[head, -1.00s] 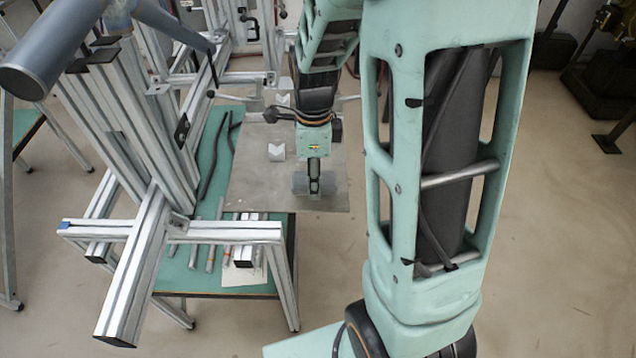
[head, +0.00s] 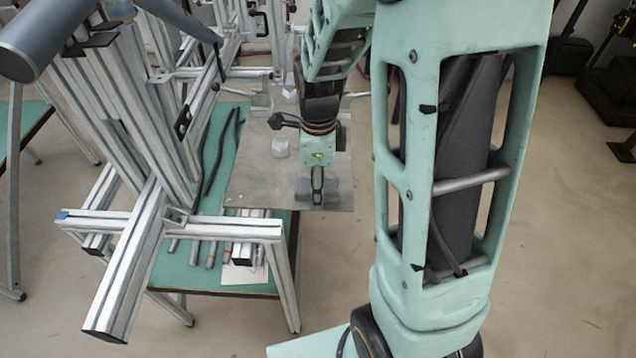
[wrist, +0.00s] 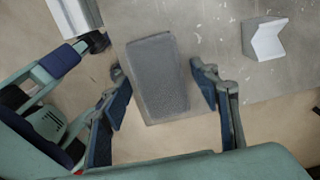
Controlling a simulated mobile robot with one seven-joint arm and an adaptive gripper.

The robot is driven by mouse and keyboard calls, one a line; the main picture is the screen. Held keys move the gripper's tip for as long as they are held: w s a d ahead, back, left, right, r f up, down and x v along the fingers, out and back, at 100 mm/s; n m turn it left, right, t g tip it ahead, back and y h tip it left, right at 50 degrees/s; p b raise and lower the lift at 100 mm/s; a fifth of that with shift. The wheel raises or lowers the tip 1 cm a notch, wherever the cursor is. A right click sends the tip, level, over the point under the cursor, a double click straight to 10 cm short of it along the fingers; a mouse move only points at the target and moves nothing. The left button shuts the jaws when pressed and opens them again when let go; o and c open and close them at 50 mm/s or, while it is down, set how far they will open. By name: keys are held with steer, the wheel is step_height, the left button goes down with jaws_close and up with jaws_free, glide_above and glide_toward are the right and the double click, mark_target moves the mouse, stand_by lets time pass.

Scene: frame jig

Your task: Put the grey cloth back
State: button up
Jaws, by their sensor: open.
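The grey cloth (head: 303,190) is a folded, flat rectangle on the metal plate (head: 252,190), near the plate's front edge. In the wrist view the cloth (wrist: 158,75) lies lengthwise between the two fingers, with one short end close to the plate's edge. My gripper (head: 317,196) is over the cloth and hides its middle in the head view. In the wrist view my gripper (wrist: 161,85) is open, one finger on each long side of the cloth, with visible gaps. Whether the fingertips touch the plate cannot be told.
A pale V-block (head: 280,148) stands on the plate behind the cloth; it also shows in the wrist view (wrist: 263,38). Aluminium profiles (head: 165,120) form a frame at left. Dark and grey rods (head: 212,165) lie on the green bench top (head: 190,276).

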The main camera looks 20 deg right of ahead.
step_height(320, 180, up, 12)
steer(key=shift+r+p, duration=0.2)
steer(key=shift+p, duration=0.15)
stand_by(0.4)
